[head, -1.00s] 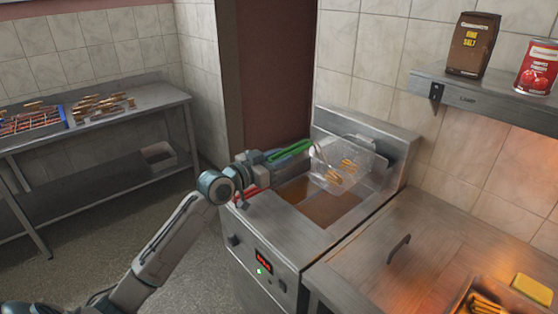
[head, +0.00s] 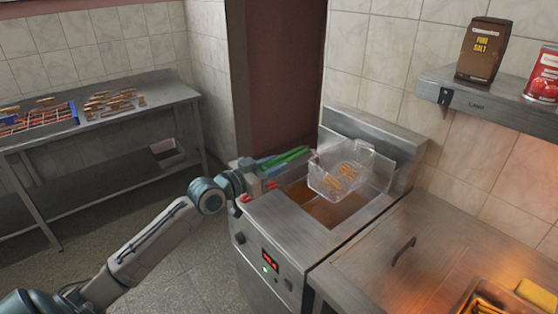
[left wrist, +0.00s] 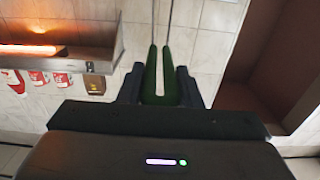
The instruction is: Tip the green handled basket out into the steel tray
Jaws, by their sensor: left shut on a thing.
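The clear wire basket with the green handle (head: 288,158) hangs above the fryer (head: 290,232), with several golden fries in it. My left gripper (head: 258,172) is shut on the green handle at the basket's left. The left wrist view also shows the green handle (left wrist: 153,92) between the two dark fingers. The steel tray (head: 459,308) is at the bottom right, partly cut off by the frame, with fries in it. My right gripper is not in view.
A red handle (head: 246,198) shows at the fryer's left edge, partly hidden by my arm. A steel counter (head: 375,262) lies between fryer and tray. A wall shelf (head: 460,98) holds a salt bag (head: 485,50) and a can (head: 543,76).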

